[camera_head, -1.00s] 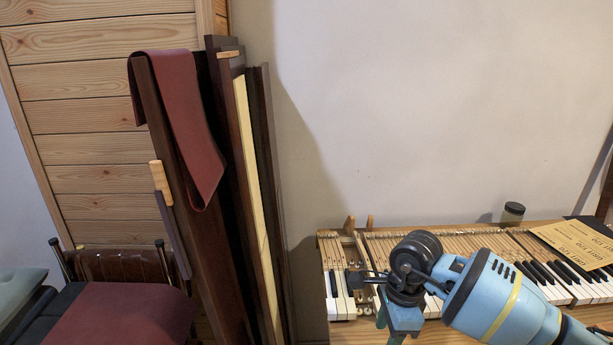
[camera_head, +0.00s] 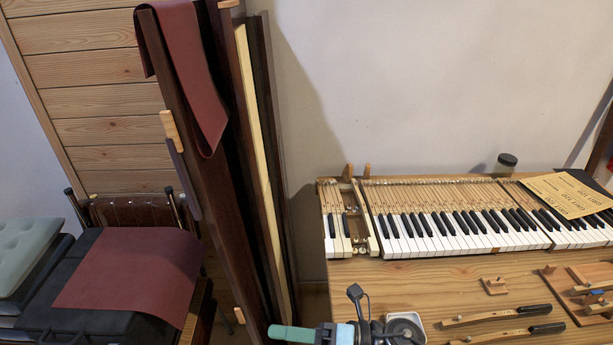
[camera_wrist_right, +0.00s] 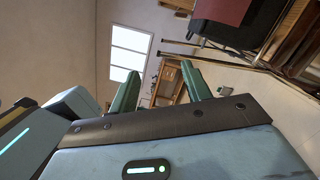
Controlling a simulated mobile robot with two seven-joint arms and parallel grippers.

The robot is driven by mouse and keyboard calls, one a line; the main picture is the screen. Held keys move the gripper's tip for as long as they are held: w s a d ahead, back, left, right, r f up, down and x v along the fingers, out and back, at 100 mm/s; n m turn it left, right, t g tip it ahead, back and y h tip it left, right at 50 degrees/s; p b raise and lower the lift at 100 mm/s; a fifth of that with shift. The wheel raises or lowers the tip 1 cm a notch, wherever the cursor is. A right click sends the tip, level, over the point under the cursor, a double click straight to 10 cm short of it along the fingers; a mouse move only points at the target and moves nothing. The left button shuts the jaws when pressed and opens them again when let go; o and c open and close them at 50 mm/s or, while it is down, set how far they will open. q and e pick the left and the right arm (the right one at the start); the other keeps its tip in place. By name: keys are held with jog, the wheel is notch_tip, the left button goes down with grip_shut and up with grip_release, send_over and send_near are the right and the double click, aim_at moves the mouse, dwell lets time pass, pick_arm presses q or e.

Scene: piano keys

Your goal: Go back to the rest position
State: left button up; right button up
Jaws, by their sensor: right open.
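My right gripper (camera_head: 292,334) is at the bottom edge of the head view, left of the table and away from the keyboard. Only a green finger and part of the wrist show there. In the right wrist view its two green fingers (camera_wrist_right: 161,85) stand wide apart with nothing between them. The piano keyboard (camera_head: 470,225) lies on the wooden table, with a gap among the keys near its left end. My left gripper is out of view.
Loose key sticks (camera_head: 500,313) and small wooden parts lie on the table (camera_head: 430,275) in front of the keyboard. A jar (camera_head: 506,163) and yellow papers (camera_head: 570,192) are at the back right. Tall dark panels (camera_head: 205,180) lean left, near a dark case with red cloth (camera_head: 130,270).

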jog(key=s+d+f+m+t+h+p, duration=0.1)
jog(key=d+f+m+t+h, duration=0.45)
jog(key=m, duration=0.75)
jog(key=s+d+f+m+t+h+p, duration=0.15)
jog(key=d+m+t+h, duration=0.5)
jog(key=m, duration=0.65)
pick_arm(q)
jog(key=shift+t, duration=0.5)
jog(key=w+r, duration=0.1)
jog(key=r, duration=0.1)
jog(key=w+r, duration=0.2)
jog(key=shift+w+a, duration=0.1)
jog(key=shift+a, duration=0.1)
pick_arm(e)
jog(key=s+d+f+m+g+h, duration=0.2)
jog(key=s+d+f+m, duration=0.3)
jog(key=s, duration=0.4)
jog(key=s+d+f+m+g+h, duration=0.2)
jog(key=s+d+f+m, duration=0.4)
jog(key=s+f, duration=0.3)
jog(key=shift+s+d+f+m+g+h, duration=0.25)
jog(key=shift+s+f+m+g+h, duration=0.2)
jog(key=shift+m, duration=0.25)
